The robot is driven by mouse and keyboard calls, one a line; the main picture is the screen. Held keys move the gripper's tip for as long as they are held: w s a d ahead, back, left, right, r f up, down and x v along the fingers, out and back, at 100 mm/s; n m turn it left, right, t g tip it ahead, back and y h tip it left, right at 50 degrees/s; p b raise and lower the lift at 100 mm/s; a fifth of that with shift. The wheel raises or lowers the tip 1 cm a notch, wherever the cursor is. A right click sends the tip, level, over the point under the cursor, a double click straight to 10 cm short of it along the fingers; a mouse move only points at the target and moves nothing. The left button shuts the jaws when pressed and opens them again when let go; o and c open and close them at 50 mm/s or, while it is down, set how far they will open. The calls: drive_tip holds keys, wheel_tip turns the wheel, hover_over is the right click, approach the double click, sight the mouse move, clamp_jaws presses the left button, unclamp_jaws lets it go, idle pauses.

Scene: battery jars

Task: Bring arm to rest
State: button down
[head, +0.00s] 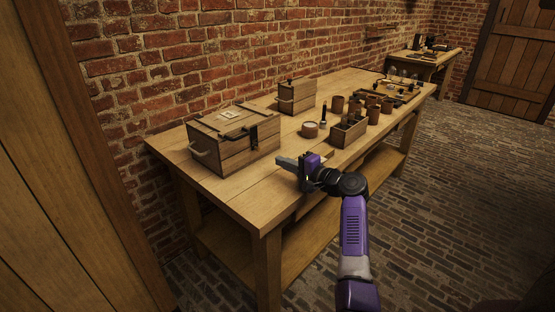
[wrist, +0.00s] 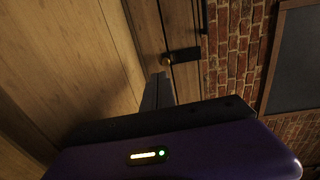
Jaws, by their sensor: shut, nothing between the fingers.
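My arm reaches in from the bottom of the head view. My gripper (head: 283,161) is shut and empty, over the near edge of the wooden workbench (head: 240,194). It points left, to the right of the large wooden chest (head: 235,142), apart from it as far as I can tell. In the wrist view the shut fingers (wrist: 157,88) show dark against wood, with nothing held.
On the bench behind my gripper are a smaller lidded box (head: 297,96), a pale-topped round jar (head: 310,129), an open wooden crate (head: 348,133) and several brown jars. The wrist view shows wooden planks, a dark latch (wrist: 184,55) and brick wall (wrist: 236,55).

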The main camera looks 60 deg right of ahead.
drive_tip(key=v, duration=0.6)
drive_tip(key=shift+s+a+f, duration=0.15)
drive_tip(key=shift+s+f, duration=0.1)
